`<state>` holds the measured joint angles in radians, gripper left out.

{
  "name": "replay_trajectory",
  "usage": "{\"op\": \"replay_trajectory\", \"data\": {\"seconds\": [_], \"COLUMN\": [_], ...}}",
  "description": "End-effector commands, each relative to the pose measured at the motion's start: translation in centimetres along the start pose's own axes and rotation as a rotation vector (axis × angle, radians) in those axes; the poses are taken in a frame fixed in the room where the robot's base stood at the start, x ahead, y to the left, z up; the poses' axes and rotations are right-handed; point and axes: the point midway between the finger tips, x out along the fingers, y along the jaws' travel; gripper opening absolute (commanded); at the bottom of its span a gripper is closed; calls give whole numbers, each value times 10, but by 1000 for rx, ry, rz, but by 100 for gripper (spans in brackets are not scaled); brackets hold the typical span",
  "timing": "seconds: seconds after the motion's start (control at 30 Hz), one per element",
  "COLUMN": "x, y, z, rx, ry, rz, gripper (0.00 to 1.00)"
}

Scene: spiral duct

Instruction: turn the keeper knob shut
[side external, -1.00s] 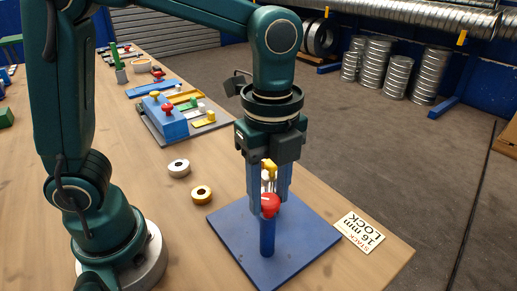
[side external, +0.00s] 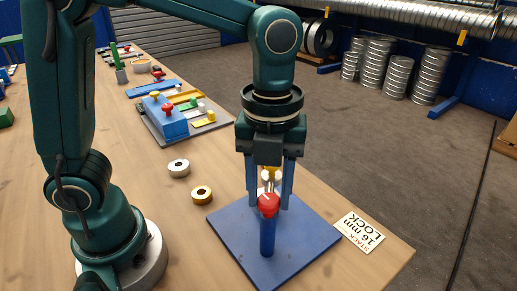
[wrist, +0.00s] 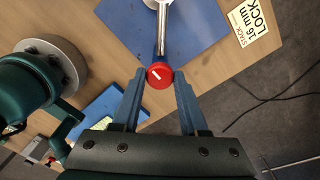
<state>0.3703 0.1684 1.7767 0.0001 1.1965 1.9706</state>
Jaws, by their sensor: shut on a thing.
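The red keeper knob (side external: 268,205) has a white line on its face and sits at the top of a blue post (side external: 267,240) on a blue base plate (side external: 230,230). In the wrist view the red knob (wrist: 160,81) lies between my two blue fingertips, its white line slanted. My gripper (side external: 268,203) points down and is shut on the knob; in the wrist view my gripper (wrist: 160,75) has one finger on each side. Behind the knob stands a metal rod (wrist: 162,35) with white and yellow pieces (side external: 272,173), partly hidden.
A card (side external: 360,233) reading "STACK 16 mm LOCK" lies right of the plate. A blue block with knobs (side external: 166,122) stands farther back.

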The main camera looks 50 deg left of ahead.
Motion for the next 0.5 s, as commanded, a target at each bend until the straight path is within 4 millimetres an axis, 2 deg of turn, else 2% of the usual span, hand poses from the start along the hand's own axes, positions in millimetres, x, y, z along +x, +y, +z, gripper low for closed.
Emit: {"op": "replay_trajectory", "data": {"seconds": [0.47, 0.5], "x": [0, 0], "y": [0, 0], "z": [0, 0], "rx": [16, 16], "ry": [0, 0], "rz": [-1, -1], "gripper": [0, 47]}}
